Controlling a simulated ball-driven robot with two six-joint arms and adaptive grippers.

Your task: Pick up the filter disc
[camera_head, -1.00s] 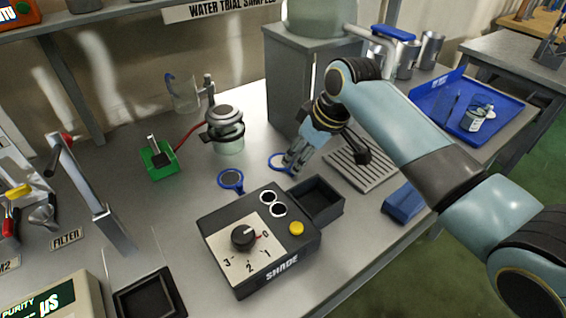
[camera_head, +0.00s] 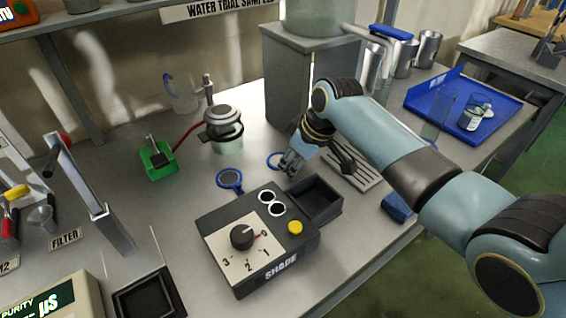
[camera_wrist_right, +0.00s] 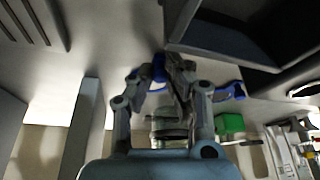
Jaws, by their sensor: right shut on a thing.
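The filter disc, a thin blue-rimmed ring (camera_head: 274,160) with a pale centre, is just left of my right gripper's fingertips in the head view. My right gripper (camera_head: 291,164) is low over the table and shut on its blue edge. In the right wrist view, a blue piece (camera_wrist_right: 158,69) shows between the fingertips (camera_wrist_right: 168,74); the fingers hide part of it. I cannot tell whether the disc is clear of the table. My left gripper is not in view.
The black shade meter (camera_head: 222,215) with an open black tray (camera_head: 318,200) stands in front of the gripper. A slotted grey rack (camera_head: 358,172) lies to its right. The filter flask (camera_head: 224,128) and green holder (camera_head: 158,160) stand at the left. A grey pedestal (camera_head: 290,75) is behind.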

